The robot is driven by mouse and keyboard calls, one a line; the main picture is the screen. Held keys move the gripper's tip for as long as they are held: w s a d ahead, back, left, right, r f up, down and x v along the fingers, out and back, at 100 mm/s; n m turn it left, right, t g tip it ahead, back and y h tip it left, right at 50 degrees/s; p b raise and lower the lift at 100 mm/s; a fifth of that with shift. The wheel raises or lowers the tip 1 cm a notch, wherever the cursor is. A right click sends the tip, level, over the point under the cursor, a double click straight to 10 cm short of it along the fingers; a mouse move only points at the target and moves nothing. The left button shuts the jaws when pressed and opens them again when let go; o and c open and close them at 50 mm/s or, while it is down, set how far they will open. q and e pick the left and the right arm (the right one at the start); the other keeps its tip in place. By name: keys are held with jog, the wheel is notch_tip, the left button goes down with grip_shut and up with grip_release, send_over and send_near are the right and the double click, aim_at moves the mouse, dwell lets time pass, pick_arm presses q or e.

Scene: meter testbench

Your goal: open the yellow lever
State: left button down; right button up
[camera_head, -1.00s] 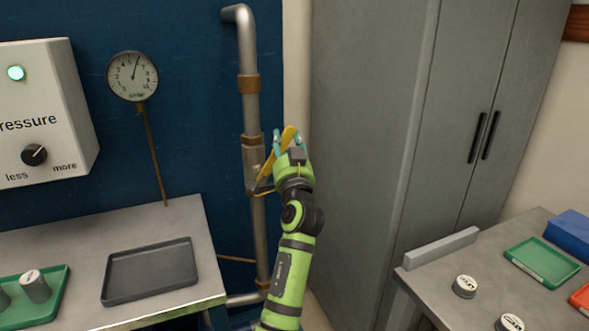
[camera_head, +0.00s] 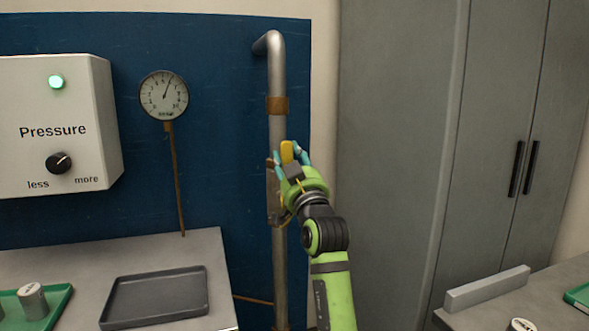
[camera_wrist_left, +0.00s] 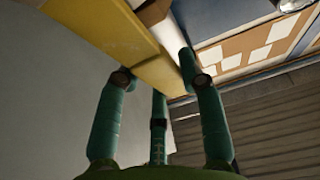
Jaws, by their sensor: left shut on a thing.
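The yellow lever (camera_head: 287,152) is on the grey vertical pipe (camera_head: 277,82) against the blue panel. In the head view only its upper end shows above my gripper; the rest is hidden behind the hand. My left gripper (camera_head: 290,156) is shut on the lever, with teal fingers on either side of it. In the left wrist view the yellow lever (camera_wrist_left: 105,38) runs diagonally between the teal fingers (camera_wrist_left: 160,85). My right gripper is not in view.
A round gauge (camera_head: 164,95) and a white Pressure box (camera_head: 60,125) with a knob and lit green lamp are on the left. A dark tray (camera_head: 155,297) lies on the bench. A grey cabinet (camera_head: 400,130) stands close to the right of the arm.

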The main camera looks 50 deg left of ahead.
pick_arm(q)
jog(key=shift+s+r, duration=0.1)
dwell(0.3)
jog(key=c, duration=0.8)
grip_release()
jog(key=shift+a, duration=0.1)
jog(key=shift+o, duration=0.2)
jog(key=v, duration=0.7)
jog(key=shift+d, duration=0.25)
jog(key=shift+f, duration=0.25)
